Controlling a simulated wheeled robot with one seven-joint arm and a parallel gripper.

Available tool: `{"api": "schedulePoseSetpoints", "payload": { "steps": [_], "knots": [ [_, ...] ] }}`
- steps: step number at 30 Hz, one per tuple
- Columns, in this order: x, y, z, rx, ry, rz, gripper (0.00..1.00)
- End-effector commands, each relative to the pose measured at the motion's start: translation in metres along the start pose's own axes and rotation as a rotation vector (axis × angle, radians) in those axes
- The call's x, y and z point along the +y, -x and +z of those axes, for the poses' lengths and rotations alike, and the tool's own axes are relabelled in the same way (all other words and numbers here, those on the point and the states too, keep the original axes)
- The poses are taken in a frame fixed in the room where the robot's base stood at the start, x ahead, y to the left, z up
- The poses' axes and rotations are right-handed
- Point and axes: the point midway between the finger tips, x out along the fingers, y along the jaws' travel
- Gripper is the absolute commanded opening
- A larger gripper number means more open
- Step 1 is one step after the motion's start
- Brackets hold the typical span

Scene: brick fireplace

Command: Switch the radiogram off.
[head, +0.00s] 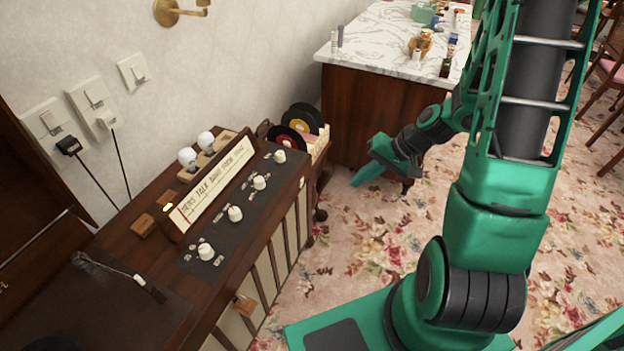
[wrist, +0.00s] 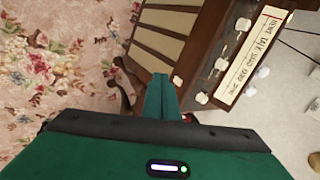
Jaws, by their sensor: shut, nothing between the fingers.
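The radiogram (head: 230,268) is a dark wooden cabinet against the wall in the head view. Its sloping panel has a pale lettered dial (head: 212,186) and a row of several white knobs (head: 235,213). A tonearm (head: 110,270) lies at its lower left. My green gripper (head: 366,175) is shut and empty, to the right of the radiogram and apart from it, above the floor. In the wrist view, my shut fingers (wrist: 160,88) appear in front of the radiogram's slatted front (wrist: 165,40), with the knobs (wrist: 222,64) to their right.
Wall switches stand above the radiogram: one with a black plug (head: 69,146), one with a white plug (head: 106,120), one without a plug (head: 133,72). Records (head: 300,120) stand at the radiogram's far end. A marble-topped cabinet (head: 375,50) is behind. Flowered carpet (head: 330,260) is clear.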

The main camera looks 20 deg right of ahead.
Motion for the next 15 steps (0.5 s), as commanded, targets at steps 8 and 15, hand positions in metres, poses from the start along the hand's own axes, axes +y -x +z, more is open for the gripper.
{"api": "schedulePoseSetpoints", "payload": {
  "steps": [8,15],
  "knots": [
    [-0.001,-0.037,-0.022,0.069,-0.129,-0.165,0.00],
    [0.001,-0.052,-0.036,0.121,-0.214,-0.252,0.00]
  ]
}}
